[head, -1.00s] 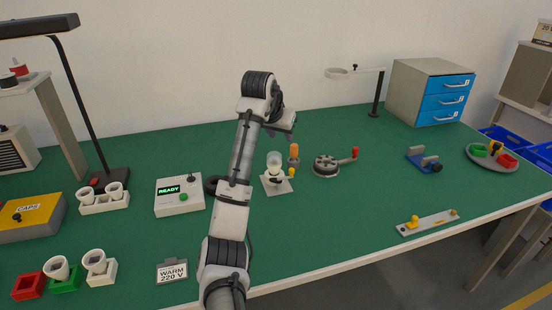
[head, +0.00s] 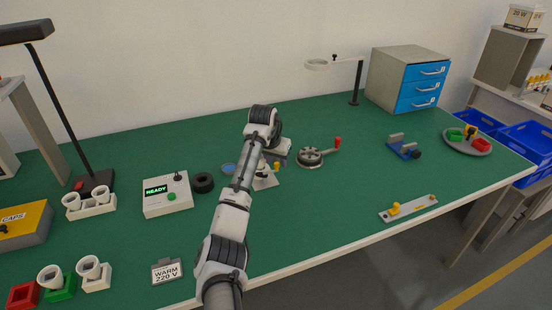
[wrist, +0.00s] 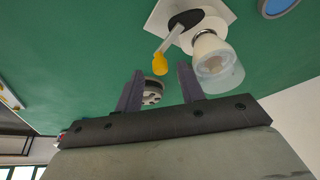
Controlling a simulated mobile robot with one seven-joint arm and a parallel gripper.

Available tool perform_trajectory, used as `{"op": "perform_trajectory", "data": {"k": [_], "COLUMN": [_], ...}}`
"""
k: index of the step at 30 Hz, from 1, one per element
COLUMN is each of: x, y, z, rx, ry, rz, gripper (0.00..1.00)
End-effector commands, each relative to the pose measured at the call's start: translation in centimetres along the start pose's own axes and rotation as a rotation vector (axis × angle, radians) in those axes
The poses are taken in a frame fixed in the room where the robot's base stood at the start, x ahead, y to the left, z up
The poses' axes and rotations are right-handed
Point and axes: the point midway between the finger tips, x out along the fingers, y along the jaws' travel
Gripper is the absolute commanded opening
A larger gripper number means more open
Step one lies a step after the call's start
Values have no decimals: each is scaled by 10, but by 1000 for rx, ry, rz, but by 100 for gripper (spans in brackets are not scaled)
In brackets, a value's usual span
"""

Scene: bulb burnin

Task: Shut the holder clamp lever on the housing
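The lamp housing is a white holder (wrist: 205,42) with a clear glass bulb (wrist: 218,70), on a white base plate (wrist: 160,18) in the wrist view. Its clamp lever is a grey arm with a yellow tip (wrist: 159,64); it sticks out from a black pivot, angled away from the bulb. In the head view the yellow tip (head: 277,166) shows, but my arm partly hides the housing. My gripper (wrist: 160,68) is open and empty. The yellow tip appears between the fingertips in the wrist view; I cannot tell whether they touch.
A round grey fixture with a red-handled crank (head: 310,157) stands just right of the housing. A box reading READY (head: 167,194), a black ring (head: 203,183) and a blue disc (head: 228,169) are left of it. The bench (head: 330,210) in front of the housing is clear.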

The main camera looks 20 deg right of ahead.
Motion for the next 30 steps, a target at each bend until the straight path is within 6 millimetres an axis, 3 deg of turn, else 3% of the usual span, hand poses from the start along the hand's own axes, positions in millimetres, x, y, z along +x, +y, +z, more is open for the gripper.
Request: {"op": "perform_trajectory", "data": {"k": [6, 13, 22, 30], "x": [12, 13, 13, 12], "y": [0, 0, 0, 0], "z": [0, 0, 0, 1], "rx": [0, 0, 0, 16], "ry": [0, 0, 1, 1], "rz": [0, -1, -1, 6], "gripper": [39, 39, 1, 0]}}
